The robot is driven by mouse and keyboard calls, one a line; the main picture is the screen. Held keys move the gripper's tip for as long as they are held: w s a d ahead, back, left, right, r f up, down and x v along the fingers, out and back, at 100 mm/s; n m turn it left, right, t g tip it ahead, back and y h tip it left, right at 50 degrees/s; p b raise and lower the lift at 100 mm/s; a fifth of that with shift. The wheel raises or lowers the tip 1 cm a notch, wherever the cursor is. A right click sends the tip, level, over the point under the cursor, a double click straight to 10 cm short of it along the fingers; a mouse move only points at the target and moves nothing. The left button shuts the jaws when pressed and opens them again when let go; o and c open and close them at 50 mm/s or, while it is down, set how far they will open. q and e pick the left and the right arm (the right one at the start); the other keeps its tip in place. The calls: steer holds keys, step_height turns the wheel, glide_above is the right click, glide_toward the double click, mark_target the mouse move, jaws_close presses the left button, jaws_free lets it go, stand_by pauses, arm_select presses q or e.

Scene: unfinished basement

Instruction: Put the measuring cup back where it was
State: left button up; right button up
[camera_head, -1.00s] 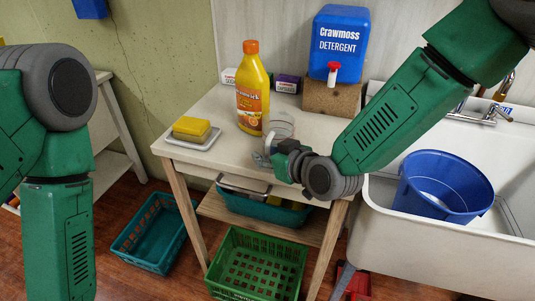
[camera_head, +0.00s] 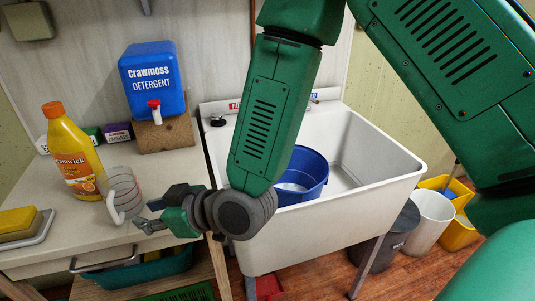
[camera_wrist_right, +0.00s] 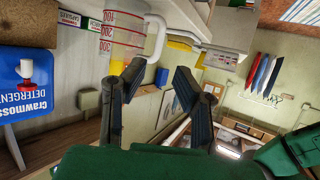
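The clear measuring cup (camera_head: 124,190) with a white handle stands on the pale table, just right of the orange bottle. My right gripper (camera_head: 150,216) is at the table's front right, just right of the cup. In the wrist view its fingers (camera_wrist_right: 159,70) are spread with nothing between them, and the cup is beyond the tips. Whether a fingertip touches it I cannot tell. My left gripper is not in view.
The orange bottle (camera_head: 74,158) stands close left of the cup. The yellow sponge (camera_head: 16,220) on its dish lies at the table's left. The blue detergent container (camera_head: 153,78) is on a brown block (camera_head: 165,134) behind. A white sink (camera_head: 372,150) with a blue bucket (camera_head: 306,174) is right.

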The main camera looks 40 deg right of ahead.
steer(key=shift+f, duration=0.1)
steer(key=s+d+f+m+g+h, duration=0.2)
steer(key=s+d+f, duration=0.3)
steer(key=f, duration=0.4)
steer(key=s+d+f+m+g+h, duration=0.25)
steer(key=s+d+f, duration=0.3)
steer(key=f, duration=0.35)
steer(key=s+d+f+m+g+h, duration=0.1)
steer(key=s+d+f, duration=0.3)
steer(key=s, duration=0.4)
steer(key=s+d+f+m+g+h, duration=0.1)
steer(key=s+d+f+g+h, duration=0.1)
steer(key=s+d+f+g, duration=0.2)
steer(key=s+d, duration=0.3)
steer(key=s, duration=0.2)
steer(key=shift+f+g, duration=0.35)
steer(key=shift+w+d+m+h, duration=0.1)
steer(key=shift+m+h, duration=0.15)
